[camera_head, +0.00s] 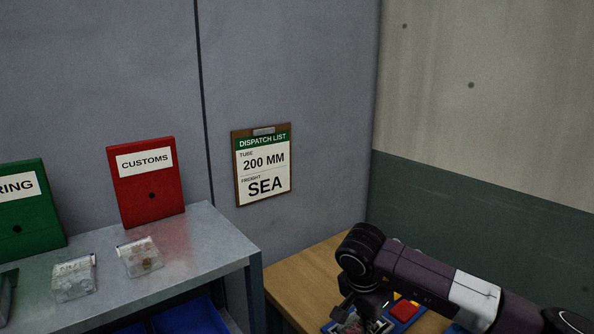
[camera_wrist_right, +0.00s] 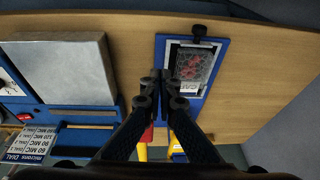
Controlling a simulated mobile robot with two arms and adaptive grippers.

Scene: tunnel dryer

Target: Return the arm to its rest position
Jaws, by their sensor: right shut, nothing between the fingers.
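My right arm (camera_head: 430,275) comes in from the lower right of the head view and reaches over the wooden table. Its gripper (camera_head: 362,312) points down at the bottom edge, partly cut off. In the right wrist view the two fingers of this right gripper (camera_wrist_right: 160,76) are together, with nothing between them. Their tips are beside a blue-framed fixture (camera_wrist_right: 218,48) that holds a clear packet with red contents (camera_wrist_right: 192,66). I cannot tell the height of the tips above the table. My left gripper is not in view.
A wooden table (camera_head: 320,262) stands by the wall, with a blue item with a red block (camera_head: 405,310) on it. A metal shelf (camera_head: 205,240) holds small clear bags (camera_head: 140,257), a red CUSTOMS board (camera_head: 147,190) and a green board (camera_head: 28,205). A dispatch list (camera_head: 263,170) reads 200 MM, SEA.

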